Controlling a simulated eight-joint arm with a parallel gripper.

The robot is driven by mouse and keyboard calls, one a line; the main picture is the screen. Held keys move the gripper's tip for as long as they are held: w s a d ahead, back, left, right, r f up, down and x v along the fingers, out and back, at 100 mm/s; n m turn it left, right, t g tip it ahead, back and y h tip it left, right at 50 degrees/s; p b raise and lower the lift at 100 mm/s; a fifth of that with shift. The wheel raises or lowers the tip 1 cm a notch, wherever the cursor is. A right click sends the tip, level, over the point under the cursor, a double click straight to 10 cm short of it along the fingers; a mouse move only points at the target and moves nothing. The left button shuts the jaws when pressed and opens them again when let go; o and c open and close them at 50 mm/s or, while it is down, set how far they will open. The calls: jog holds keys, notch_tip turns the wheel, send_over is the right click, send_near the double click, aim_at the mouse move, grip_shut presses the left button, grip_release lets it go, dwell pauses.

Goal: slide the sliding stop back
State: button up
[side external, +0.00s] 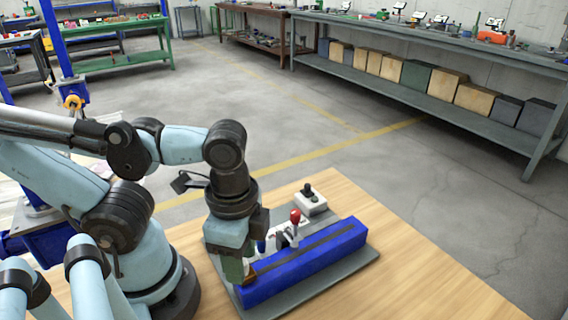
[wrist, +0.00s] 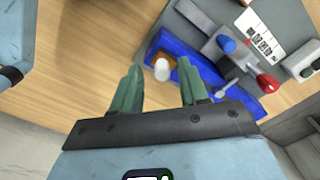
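The sliding stop looks like an orange-brown block with a white round knob (wrist: 161,70) in the blue channel, near its left end in the wrist view. In the side external view a small brown part (side external: 250,274) shows at the near left end of the blue rail (side external: 302,268), mostly hidden by my gripper. My gripper (wrist: 160,67) is open. Its two green fingers stand apart, with the white knob appearing between their tips in the picture. I cannot tell whether either finger touches it. In the side external view my gripper (side external: 234,268) points down at that rail end.
A red-knobbed lever (side external: 295,217) stands beside the rail; it also shows in the wrist view (wrist: 267,83), near a blue knob (wrist: 226,44). A white box with a black stick (side external: 310,203) stands behind. The grey baseplate (side external: 350,272) lies on a wooden table, clear at right.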

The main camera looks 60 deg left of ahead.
jog(key=shift+r, duration=0.1)
notch_tip(320, 180, up, 12)
dwell(0.8)
jog(key=w+a+f+n+t, duration=0.3)
jog(key=w+a+f+n, duration=0.1)
jog(key=w, duration=0.3)
jog(key=w+a+f+n+t, duration=0.3)
jog(key=w+a+n+t, duration=0.1)
jog(key=w, duration=0.3)
jog(key=shift+w+f+n, duration=0.4)
jog(key=shift+n, duration=0.1)
jog(key=shift+c, duration=0.2)
